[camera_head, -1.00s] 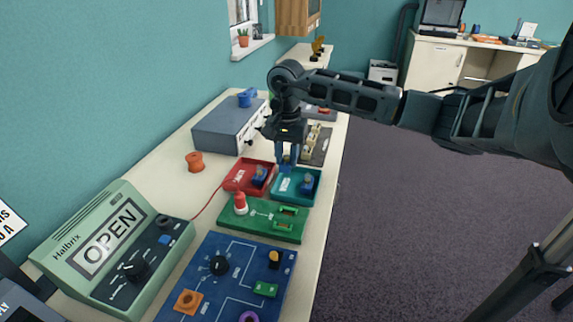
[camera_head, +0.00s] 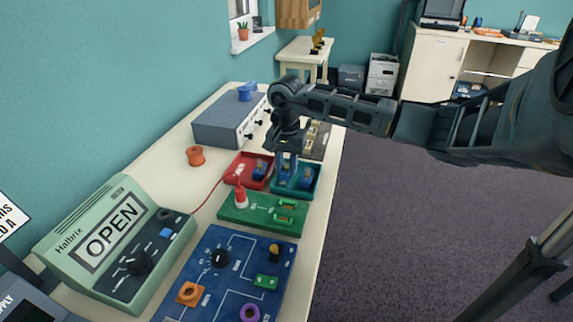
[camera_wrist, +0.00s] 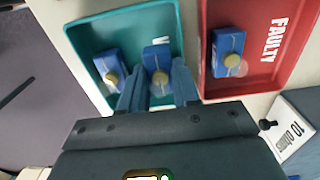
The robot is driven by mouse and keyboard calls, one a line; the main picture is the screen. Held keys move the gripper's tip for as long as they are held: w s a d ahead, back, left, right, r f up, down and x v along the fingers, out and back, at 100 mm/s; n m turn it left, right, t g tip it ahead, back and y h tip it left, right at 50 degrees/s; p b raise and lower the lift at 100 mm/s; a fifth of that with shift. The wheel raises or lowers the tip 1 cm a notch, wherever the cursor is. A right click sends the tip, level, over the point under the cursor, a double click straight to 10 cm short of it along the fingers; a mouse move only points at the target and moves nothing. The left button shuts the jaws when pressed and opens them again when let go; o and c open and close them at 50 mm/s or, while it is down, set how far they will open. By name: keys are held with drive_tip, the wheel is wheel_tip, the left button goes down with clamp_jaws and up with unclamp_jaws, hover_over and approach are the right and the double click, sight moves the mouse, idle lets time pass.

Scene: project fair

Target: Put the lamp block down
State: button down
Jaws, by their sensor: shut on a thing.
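My gripper (camera_head: 289,180) points down into the teal tray (camera_head: 297,194). In the wrist view my gripper (camera_wrist: 157,88) is shut on a blue lamp block (camera_wrist: 157,58) with a pale yellow lamp dome. The held block is within the outline of the teal tray (camera_wrist: 128,22); whether it touches the tray floor I cannot tell. A second blue lamp block (camera_wrist: 107,66) lies beside it in the same tray, on the left. A third blue lamp block (camera_wrist: 229,46) is in the red tray (camera_wrist: 275,75) marked FAULTY, which also shows in the head view (camera_head: 241,165).
A green board (camera_head: 262,216) with a red plug is in front of the trays. A blue circuit board (camera_head: 235,270) and green OPEN meter (camera_head: 112,240) are nearer. A grey box (camera_head: 225,125) and orange spool (camera_head: 195,156) are farther left. Floor lies right of the bench.

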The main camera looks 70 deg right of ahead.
sight(286, 160)
drive_tip(key=shift+f, duration=0.3)
drive_tip(key=shift+r, duration=0.1)
drive_tip(key=c, duration=0.8)
unclamp_jaws()
drive_tip(key=shift+w+r, duration=0.1)
drive_tip(key=shift+w+r+p, duration=0.1)
drive_tip(key=shift+r+p, duration=0.6)
drive_tip(key=shift+r, duration=0.05)
drive_tip(key=r+b, duration=0.1)
drive_tip(key=r, duration=0.4)
drive_tip(key=r+b, duration=0.2)
drive_tip(key=r, duration=0.4)
drive_tip(key=shift+s+r, duration=0.2)
drive_tip(key=shift+r, duration=0.05)
